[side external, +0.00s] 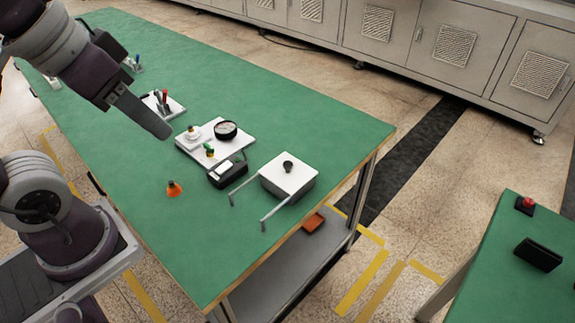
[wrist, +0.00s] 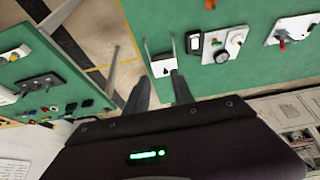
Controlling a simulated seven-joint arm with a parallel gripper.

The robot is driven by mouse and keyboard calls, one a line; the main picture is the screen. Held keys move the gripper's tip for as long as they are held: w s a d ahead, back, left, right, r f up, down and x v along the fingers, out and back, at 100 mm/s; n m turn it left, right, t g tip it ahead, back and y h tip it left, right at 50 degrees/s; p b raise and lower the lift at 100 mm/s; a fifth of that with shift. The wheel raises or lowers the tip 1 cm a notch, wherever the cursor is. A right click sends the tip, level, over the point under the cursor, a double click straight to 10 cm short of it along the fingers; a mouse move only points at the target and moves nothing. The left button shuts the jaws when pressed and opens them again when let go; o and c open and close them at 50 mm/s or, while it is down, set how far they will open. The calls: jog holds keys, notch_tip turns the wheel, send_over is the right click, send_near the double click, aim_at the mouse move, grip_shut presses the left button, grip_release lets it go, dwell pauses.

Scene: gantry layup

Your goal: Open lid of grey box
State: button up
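The grey box (side external: 296,191) stands near the right end of the green table, with a white lid (side external: 276,174) lying flat on it. A small dark knob (side external: 288,166) sits on the lid. Two thin metal bars extend from the box toward the lower left. The box also shows in the wrist view (wrist: 163,68), just beyond my fingertips. My gripper (wrist: 160,86) is open and empty, with its two fingers apart. In the side view my gripper (side external: 155,124) hangs above the table to the upper left of the box, apart from it.
A black device (side external: 227,174) stands left of the box. Behind it is a white board (side external: 205,146) with a round gauge (side external: 226,130). An orange cone-like piece (side external: 174,188) lies nearer the front edge. The table's near right area is clear. Another green table (side external: 490,285) stands at right.

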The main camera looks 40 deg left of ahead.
jog(key=shift+o, duration=1.2)
jog(key=w+g, duration=0.1)
jog(key=w, duration=0.9)
jog(key=shift+w+f+n+g, duration=0.2)
jog(key=shift+w+n+g, duration=0.1)
jog(key=shift+g, duration=0.1)
jog(key=n+g, duration=0.1)
jog(key=g, duration=0.2)
send_over(288, 163)
notch_tip(288, 163, down, 18)
notch_tip(288, 163, down, 7)
jog(key=shift+f, duration=0.6)
grip_shut()
